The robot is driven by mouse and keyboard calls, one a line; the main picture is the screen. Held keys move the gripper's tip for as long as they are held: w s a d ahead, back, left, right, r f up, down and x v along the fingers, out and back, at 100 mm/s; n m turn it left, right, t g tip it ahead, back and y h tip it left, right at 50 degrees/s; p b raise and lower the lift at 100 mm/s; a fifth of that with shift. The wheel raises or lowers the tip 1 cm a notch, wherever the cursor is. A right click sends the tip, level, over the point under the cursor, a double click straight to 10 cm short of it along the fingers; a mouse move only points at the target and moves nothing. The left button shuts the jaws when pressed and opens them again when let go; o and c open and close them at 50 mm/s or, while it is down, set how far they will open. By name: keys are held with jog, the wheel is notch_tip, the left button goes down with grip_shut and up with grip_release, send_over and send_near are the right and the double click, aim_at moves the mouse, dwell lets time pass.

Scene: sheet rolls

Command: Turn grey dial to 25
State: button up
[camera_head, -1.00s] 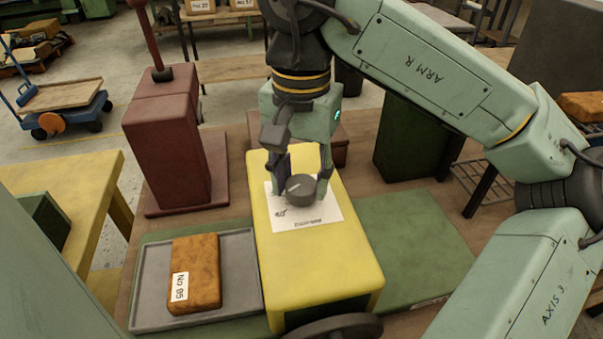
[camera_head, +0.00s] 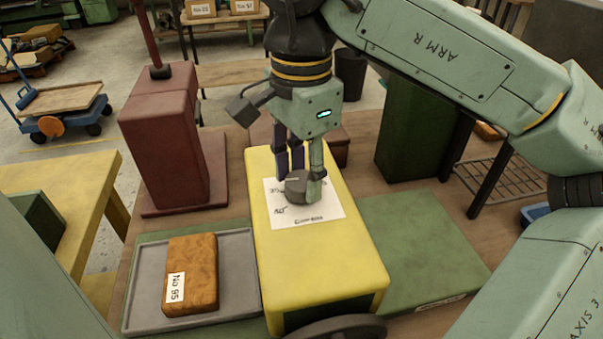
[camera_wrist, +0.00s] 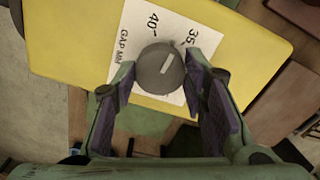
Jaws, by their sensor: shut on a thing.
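The grey dial (camera_head: 297,187) is a short round knob on a white scale plate (camera_head: 318,212) on top of the yellow housing (camera_head: 325,255). My gripper (camera_head: 304,182) points down over the plate, its fingers around the dial and shut on it. In the wrist view the dial (camera_wrist: 159,69) sits between the purple-padded fingertips, and a pale pointer line on its top runs toward the upper right. The scale plate (camera_wrist: 150,22) shows "35", "40" and "GAP MM" there. The other scale marks are hidden or too small to read.
A grey tray (camera_head: 240,297) holding an orange-brown block (camera_head: 192,275) labelled "No 95" lies left of the yellow housing. A dark red machine block (camera_head: 165,140) stands behind the tray. A flat green plate (camera_head: 425,250) lies clear on the right.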

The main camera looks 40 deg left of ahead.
jog(key=m+b, duration=0.1)
jog(key=m, duration=1)
jog(key=shift+b, duration=0.3)
jog(key=m, duration=0.3)
jog(key=shift+m, duration=0.4)
jog(key=m, duration=0.3)
jog(key=shift+m+p, duration=0.3)
jog(key=m, duration=0.3)
jog(key=shift+m, duration=0.3)
jog(key=m+p, duration=0.1)
jog(key=m, duration=0.5)
jog(key=shift+m, duration=0.4)
jog(key=o, duration=1.2)
jog(key=shift+c, duration=0.2)
